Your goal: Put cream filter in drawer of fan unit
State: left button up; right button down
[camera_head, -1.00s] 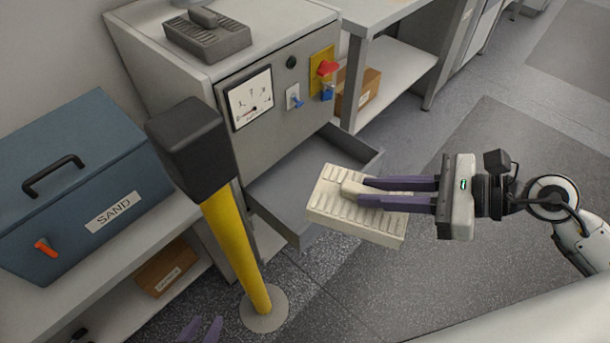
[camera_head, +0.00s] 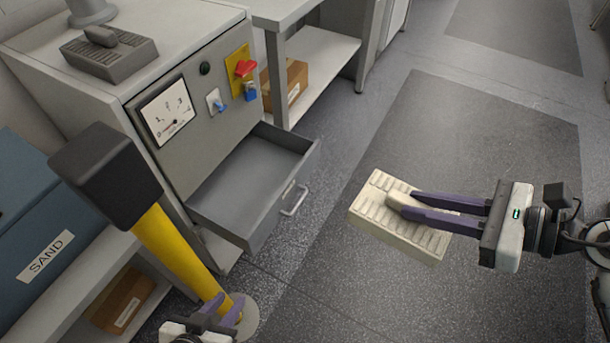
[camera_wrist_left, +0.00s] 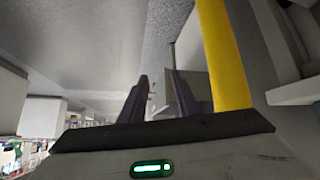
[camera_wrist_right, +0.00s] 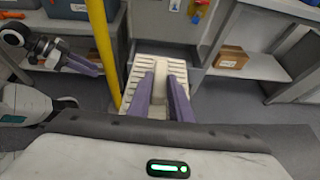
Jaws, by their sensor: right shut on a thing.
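The cream filter (camera_head: 372,208) is a ribbed slab with a raised grip bar. My right gripper (camera_head: 400,206) is shut on that bar and holds the filter in the air, to the right of the open drawer and apart from it. The filter also shows in the right wrist view (camera_wrist_right: 139,77). The fan unit (camera_head: 187,125) is a grey cabinet with a gauge. Its drawer (camera_head: 240,180) is pulled out and its visible inside is empty. My left gripper (camera_head: 228,308) is low, by the foot of the yellow post; its fingers look apart and empty in the left wrist view (camera_wrist_left: 155,90).
A yellow post (camera_head: 180,260) with a black top stands left of the drawer. A dark grey filter (camera_head: 108,52) lies on top of the fan unit. A blue sand box (camera_head: 35,220) sits on the bench at left. Open floor lies right of the drawer.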

aim_at(253, 186)
jog(key=z, duration=1.2)
jog(key=i, duration=3.05)
jog(key=u, duration=4.35)
jog(key=i, duration=0.5)
